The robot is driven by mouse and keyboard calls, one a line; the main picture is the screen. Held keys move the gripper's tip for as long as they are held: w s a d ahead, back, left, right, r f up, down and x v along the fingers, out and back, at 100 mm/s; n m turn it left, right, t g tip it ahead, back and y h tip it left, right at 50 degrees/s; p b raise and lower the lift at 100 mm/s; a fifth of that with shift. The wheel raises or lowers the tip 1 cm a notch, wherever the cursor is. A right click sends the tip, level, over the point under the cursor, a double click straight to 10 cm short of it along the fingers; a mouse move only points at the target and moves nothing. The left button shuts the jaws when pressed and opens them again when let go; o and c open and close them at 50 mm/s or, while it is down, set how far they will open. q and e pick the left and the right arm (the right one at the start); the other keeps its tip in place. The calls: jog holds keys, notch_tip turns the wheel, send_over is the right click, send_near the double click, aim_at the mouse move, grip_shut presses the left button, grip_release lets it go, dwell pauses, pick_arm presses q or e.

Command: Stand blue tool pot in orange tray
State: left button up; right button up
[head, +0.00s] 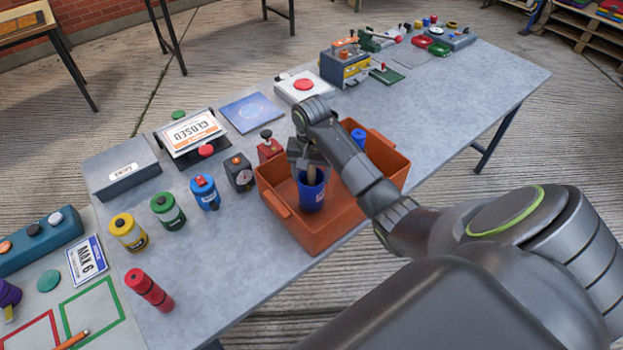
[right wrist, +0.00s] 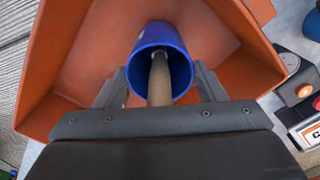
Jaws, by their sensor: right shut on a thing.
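The blue tool pot (head: 311,192) is upright inside the orange tray (head: 314,239), toward its left end. A wooden handle (head: 311,174) stands up out of the pot. My right gripper (head: 309,168) reaches down from above and is shut on the pot at its rim. In the right wrist view the pot (right wrist: 160,55) sits between the two fingers (right wrist: 163,82), with the orange tray (right wrist: 95,70) around and below it. I cannot tell whether the pot's base touches the tray floor. My left gripper is not in view.
A blue cylinder (head: 358,138) shows at the tray's right end, behind my right arm. Yellow (head: 128,232), green (head: 167,210) and blue (head: 205,192) canisters and a black box (head: 239,172) stand left of the tray.

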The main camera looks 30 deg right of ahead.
jog(key=shift+w+f, duration=0.1)
jog(key=shift+f, duration=0.5)
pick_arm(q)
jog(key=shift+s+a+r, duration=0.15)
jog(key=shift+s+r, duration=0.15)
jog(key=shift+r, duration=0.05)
pick_arm(e)
jog(key=shift+f, duration=0.25)
jog(key=o, duration=1.5)
jog(key=shift+r, duration=0.1)
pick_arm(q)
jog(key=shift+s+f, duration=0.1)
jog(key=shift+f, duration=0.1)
pick_arm(e)
jog(key=shift+o, duration=0.2)
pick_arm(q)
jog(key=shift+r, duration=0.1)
